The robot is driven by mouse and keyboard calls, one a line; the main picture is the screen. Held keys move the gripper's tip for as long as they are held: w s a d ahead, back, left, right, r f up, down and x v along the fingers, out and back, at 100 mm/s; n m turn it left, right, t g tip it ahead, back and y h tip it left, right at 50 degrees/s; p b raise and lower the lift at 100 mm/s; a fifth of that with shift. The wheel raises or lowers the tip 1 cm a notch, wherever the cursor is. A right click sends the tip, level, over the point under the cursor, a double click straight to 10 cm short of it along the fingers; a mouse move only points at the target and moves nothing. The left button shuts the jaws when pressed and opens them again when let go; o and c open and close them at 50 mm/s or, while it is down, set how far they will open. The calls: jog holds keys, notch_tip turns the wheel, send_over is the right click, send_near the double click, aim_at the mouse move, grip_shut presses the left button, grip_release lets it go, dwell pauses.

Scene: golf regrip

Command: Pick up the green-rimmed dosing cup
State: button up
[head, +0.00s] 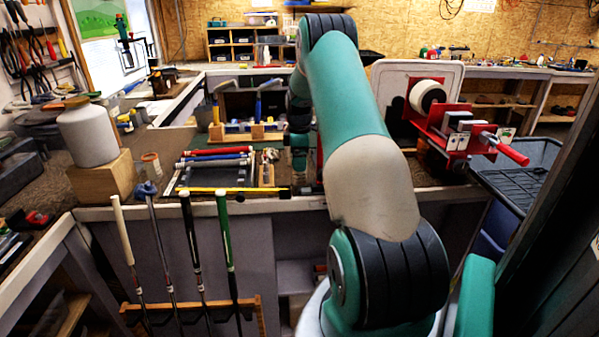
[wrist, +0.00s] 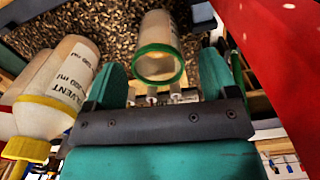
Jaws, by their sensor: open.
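The green-rimmed dosing cup (wrist: 162,30) is a pale translucent cup with dark print on its side. In the wrist view it lies ahead of my gripper, its green rim (wrist: 160,50) toward the camera. My gripper (wrist: 162,72) is open, with one teal finger on each side of the cup's rim. I cannot tell whether either finger touches the cup. In the head view my arm covers the cup, and only part of my gripper shows above the bench.
A solvent bottle (wrist: 55,85) with a yellow cap is close left of my gripper in the wrist view. A large red surface (wrist: 280,50) is close on the right. A red vise (head: 455,140) stands right of my arm; golf clubs (head: 228,235) stand at the bench front.

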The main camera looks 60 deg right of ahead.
jog(key=shift+d+f+p, duration=0.1)
jog(key=shift+f+p, duration=0.35)
jog(key=shift+f, duration=1.3)
jog(key=c, duration=1)
jog(key=shift+w+r, duration=0.1)
jog(key=shift+r, duration=0.05)
notch_tip(320, 180, up, 20)
jog(key=b, duration=0.3)
jog(key=shift+b, duration=0.4)
